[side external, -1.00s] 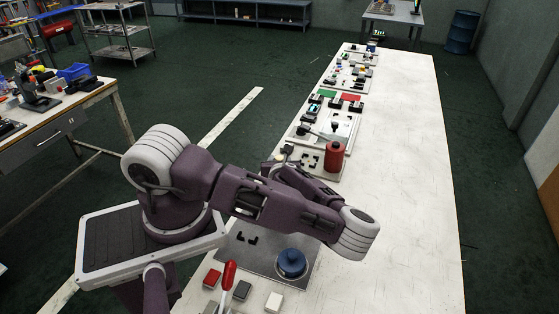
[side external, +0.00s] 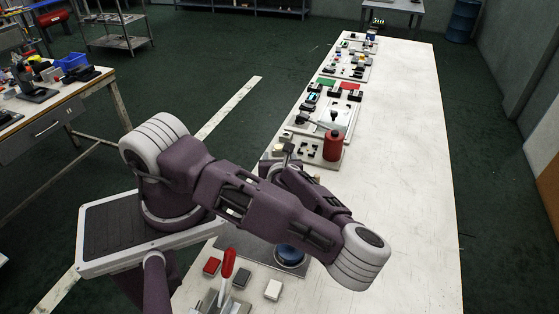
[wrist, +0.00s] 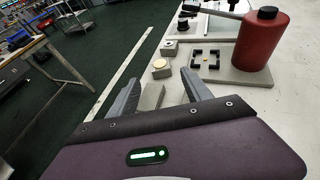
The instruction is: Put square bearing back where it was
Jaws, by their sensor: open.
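My gripper (wrist: 161,71) is open, with its two grey fingers spread in the wrist view and nothing held between them. A square grey block with a round tan disc (wrist: 161,66) shows between the fingertips, and a plain grey block (wrist: 152,96) lies nearer. A square block with a dark round centre (wrist: 169,48) stands just beyond. I cannot tell for certain which is the square bearing. A grey plate (wrist: 232,72) carries black corner brackets (wrist: 205,57) around an open spot with a small yellow mark. In the side view my arm mostly hides the gripper and blocks.
A red cylinder (side external: 333,146) stands at the right of the bracket plate. A blue round knob (side external: 290,255), a red-handled lever (side external: 228,264) and small coloured blocks lie at the near end. The right side of the white table (side external: 405,170) is clear.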

